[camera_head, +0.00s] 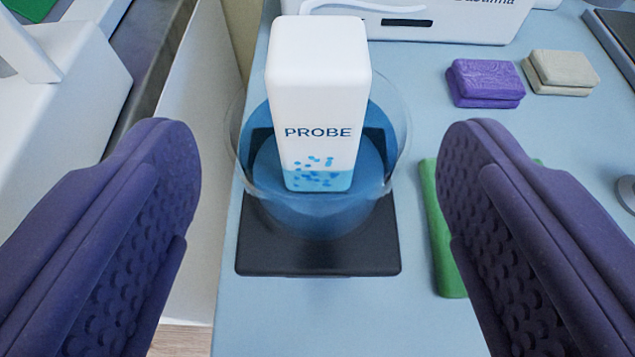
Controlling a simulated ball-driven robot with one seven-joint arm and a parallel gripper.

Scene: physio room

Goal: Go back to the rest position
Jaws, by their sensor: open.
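My gripper (318,165) is open, with its two purple padded fingers wide apart at the left and right of the view. Nothing is between the pads. Beyond the fingers, a white box marked PROBE (318,85), with a blue lower band, stands upright in a clear round container (396,165) with a blue inside. The fingers appear apart from the box and the container. The container stands on a black square pad (318,262) on a light blue table (420,90).
A purple block (485,82) and a beige block (560,72) lie at the back right. A green item (447,240) is partly hidden behind the right finger. A white device (440,22) stands at the back. The table's left edge runs beside the black pad.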

